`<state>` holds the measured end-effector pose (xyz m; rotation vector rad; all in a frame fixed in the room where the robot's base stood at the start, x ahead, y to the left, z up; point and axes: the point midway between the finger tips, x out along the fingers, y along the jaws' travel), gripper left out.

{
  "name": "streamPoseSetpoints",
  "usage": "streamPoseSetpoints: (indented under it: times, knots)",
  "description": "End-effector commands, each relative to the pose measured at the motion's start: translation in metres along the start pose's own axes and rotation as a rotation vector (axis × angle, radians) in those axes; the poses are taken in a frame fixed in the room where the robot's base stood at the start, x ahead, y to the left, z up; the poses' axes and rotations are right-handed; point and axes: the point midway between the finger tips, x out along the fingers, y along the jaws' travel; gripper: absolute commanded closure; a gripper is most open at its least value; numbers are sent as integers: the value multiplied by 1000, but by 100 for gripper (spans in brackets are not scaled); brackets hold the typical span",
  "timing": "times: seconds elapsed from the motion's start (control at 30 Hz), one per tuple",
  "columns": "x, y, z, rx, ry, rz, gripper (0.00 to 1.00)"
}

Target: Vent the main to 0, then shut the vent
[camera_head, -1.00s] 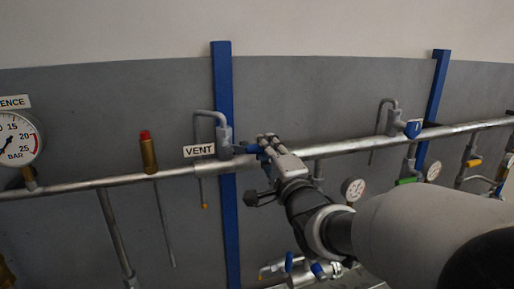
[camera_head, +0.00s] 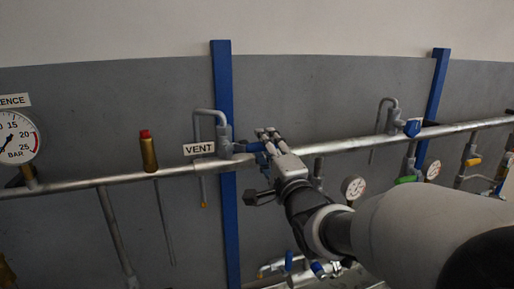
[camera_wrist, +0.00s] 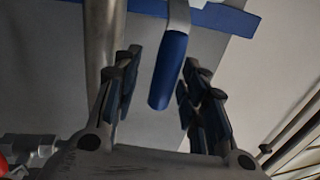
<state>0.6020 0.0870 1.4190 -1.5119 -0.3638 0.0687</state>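The vent valve (camera_head: 224,143) sits on the main pipe (camera_head: 350,145) beside the VENT label (camera_head: 199,149), with a bent grey outlet pipe above it. Its blue lever (camera_head: 250,147) points right, roughly along the pipe, toward my gripper (camera_head: 269,137). In the wrist view the blue lever (camera_wrist: 169,70) lies between the two fingers of my gripper (camera_wrist: 155,85), with a gap on both sides. The gripper is open. The large gauge (camera_head: 15,137) at the left edge is partly cut off; its needle points to the lower left.
A brass fitting with a red top (camera_head: 148,152) stands on the pipe to the left. A blue post (camera_head: 224,230) runs behind the vent. Another blue-handled valve (camera_head: 412,128), small gauges (camera_head: 354,187) and a green handle (camera_head: 407,180) are to the right.

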Motion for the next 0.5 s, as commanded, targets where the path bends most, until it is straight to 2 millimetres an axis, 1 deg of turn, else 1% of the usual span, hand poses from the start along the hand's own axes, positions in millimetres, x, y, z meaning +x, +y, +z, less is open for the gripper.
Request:
streamPoseSetpoints:
  times: [0.17,0.27,0.37,0.5]
  knots:
    - [-1,-1,0,-1,0,-2,61]
    - [-7,-2,0,-1,0,-3,61]
    - [-21,-2,0,-1,1,-2,61]
    - [-52,-2,-1,-2,2,-2,61]
